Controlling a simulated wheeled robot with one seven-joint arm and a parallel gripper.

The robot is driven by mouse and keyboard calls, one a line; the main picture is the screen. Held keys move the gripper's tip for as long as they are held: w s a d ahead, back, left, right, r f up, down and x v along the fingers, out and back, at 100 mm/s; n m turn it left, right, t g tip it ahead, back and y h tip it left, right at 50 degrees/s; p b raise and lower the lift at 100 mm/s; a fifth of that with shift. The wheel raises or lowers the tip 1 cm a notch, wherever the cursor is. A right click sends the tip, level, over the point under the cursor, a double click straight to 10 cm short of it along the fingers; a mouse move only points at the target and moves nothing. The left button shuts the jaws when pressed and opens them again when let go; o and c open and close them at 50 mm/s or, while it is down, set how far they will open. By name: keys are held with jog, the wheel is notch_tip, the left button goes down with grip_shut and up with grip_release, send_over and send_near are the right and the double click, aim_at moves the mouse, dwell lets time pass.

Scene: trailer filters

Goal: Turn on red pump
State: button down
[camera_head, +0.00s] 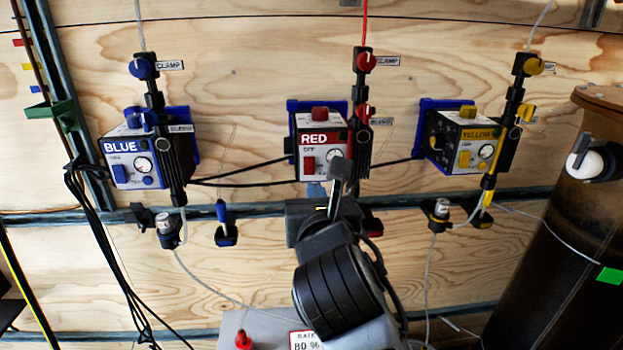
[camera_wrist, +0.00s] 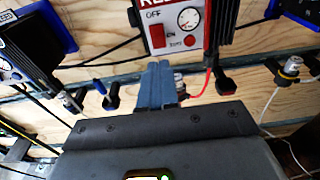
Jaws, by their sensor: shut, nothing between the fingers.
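The red pump (camera_head: 312,142) hangs on the wooden wall, with a white front face marked RED and OFF. Its red switch (camera_head: 308,164) sits at the lower left of that face, and it also shows in the wrist view (camera_wrist: 158,37). A round dial (camera_wrist: 189,18) and a small red button (camera_wrist: 190,41) are to the switch's right.
The blue pump (camera_head: 122,148) hangs to the left and the yellow pump (camera_head: 479,132) to the right. Black cables run between the pumps. A dark rail (camera_head: 270,219) crosses the wall below them. A large brown cylinder (camera_head: 545,240) stands at the right.

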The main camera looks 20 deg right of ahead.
aim_at(311, 172)
jog(key=x, duration=0.7)
jog(key=shift+f, duration=0.1)
jog(key=shift+w+f, duration=0.1)
jog(key=shift+f, duration=0.05)
jog(key=shift+w+d+f+t+b, duration=0.2)
jog(key=shift+f+t+b, duration=0.1)
jog(key=shift+t+b, duration=0.7)
jog(key=shift+r+h, duration=0.3)
jog(key=shift+r, duration=0.15)
